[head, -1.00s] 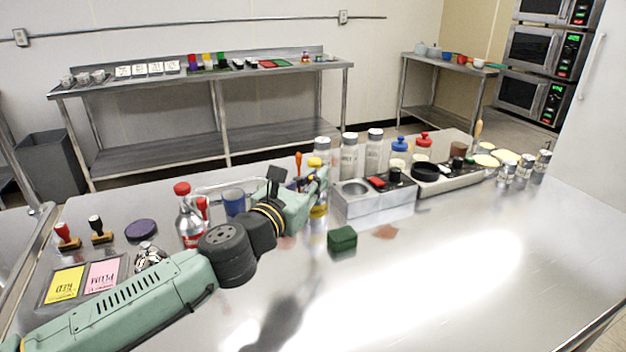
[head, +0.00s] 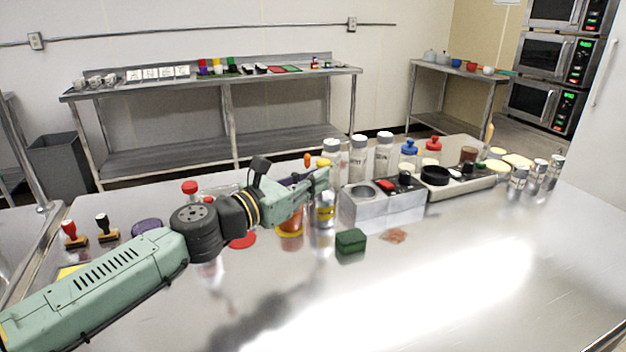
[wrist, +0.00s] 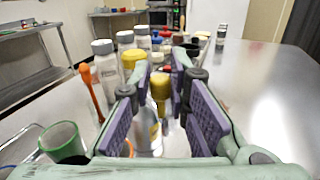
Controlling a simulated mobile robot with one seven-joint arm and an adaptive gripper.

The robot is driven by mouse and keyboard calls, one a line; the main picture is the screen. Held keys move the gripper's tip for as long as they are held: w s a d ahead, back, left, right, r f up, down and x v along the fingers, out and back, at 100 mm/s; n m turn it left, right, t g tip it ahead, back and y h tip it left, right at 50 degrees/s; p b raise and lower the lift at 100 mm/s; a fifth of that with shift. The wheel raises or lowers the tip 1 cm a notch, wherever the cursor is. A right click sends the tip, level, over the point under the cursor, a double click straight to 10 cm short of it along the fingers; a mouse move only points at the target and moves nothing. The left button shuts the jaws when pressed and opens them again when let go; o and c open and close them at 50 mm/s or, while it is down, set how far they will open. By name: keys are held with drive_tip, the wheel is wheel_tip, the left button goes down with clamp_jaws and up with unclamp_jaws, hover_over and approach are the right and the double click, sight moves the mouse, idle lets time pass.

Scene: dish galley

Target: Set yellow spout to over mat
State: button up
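A bottle with a yellow cap (wrist: 160,86) stands between my gripper's pads in the wrist view. In the head view its yellow-labelled body (head: 325,211) shows below my gripper, which hides its top. A second yellow cap (wrist: 133,58) is just beyond the left finger; a yellow cap also shows behind my gripper in the head view (head: 323,163). My gripper (head: 318,180) is open, with its purple pads (wrist: 160,65) apart on either side of the nearer cap. I see no clear contact. I cannot tell which surface is the mat; a flat red piece (head: 242,240) lies left of the bottle.
A dark green block (head: 350,242) lies in front of a metal box (head: 385,207). White-labelled bottles (head: 358,158) stand behind. A green-rimmed cup (wrist: 62,140) and an orange-handled tool (wrist: 91,92) are left of my gripper. The table's front right is clear.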

drive_tip(key=o, duration=0.4)
drive_tip(key=shift+c, duration=0.2)
drive_tip(key=v, duration=1.2)
